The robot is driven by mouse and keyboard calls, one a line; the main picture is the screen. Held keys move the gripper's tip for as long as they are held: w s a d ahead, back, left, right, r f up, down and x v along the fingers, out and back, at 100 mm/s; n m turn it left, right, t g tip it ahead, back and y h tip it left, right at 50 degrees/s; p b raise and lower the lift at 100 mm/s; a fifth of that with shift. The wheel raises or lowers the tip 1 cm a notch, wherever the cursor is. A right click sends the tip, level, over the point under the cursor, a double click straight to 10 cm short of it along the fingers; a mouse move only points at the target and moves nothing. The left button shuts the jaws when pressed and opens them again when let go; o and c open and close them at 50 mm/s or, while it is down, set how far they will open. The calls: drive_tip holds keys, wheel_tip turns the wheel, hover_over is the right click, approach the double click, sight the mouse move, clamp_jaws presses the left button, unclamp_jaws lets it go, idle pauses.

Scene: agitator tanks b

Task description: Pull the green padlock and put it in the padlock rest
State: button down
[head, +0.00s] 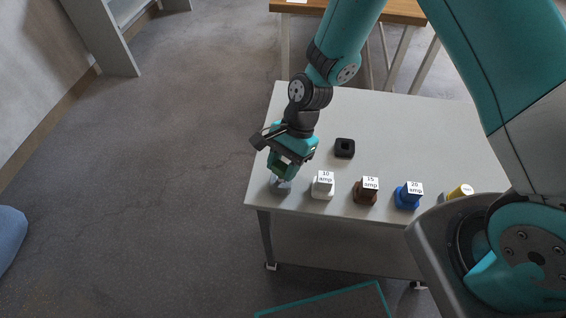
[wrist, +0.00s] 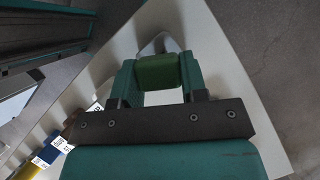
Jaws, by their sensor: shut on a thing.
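The green padlock (wrist: 158,72) is between the two fingers of my gripper (wrist: 157,80) in the wrist view, and the fingers are shut on it. Its grey shackle (wrist: 160,43) points away from the gripper. In the head view my gripper (head: 283,170) is over the left front corner of the grey table, with a little of the green padlock (head: 280,168) showing and the shackle below it. I cannot tell whether the padlock touches the table. A black square block with a hollow (head: 344,148), perhaps the padlock rest, sits on the table to the right of my gripper.
A white 10 amp block (head: 323,186), a brown 15 amp block (head: 366,191), a blue 20 amp block (head: 408,196) and a yellow piece (head: 460,192) line the front of the grey table (head: 420,135). The table behind the black block is clear. A wooden table (head: 400,12) stands behind.

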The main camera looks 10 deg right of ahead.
drive_tip(key=shift+f, duration=0.45)
drive_tip(key=c, duration=0.6)
unclamp_jaws()
drive_tip(key=shift+r, duration=0.1)
drive_tip(key=b+v, duration=0.1)
drive_tip(key=v, duration=1.6)
drive_tip(key=s+r+n+t, duration=0.1)
drive_tip(key=s+r+n, duration=0.3)
drive_tip(key=s+n, duration=0.1)
drive_tip(key=s+r+n+t, duration=0.1)
drive_tip(key=s+r+n, duration=0.3)
drive_tip(key=s+n, duration=0.2)
drive_tip(key=s+r+n+t, duration=0.1)
drive_tip(key=s+r+n, duration=0.3)
drive_tip(key=s+n, duration=0.2)
drive_tip(key=shift+s+a+r, duration=0.35)
drive_tip(key=shift+s+r, duration=0.05)
drive_tip(key=shift+s, duration=0.05)
drive_tip(key=shift+s+n, duration=0.15)
drive_tip(key=shift+n, duration=0.15)
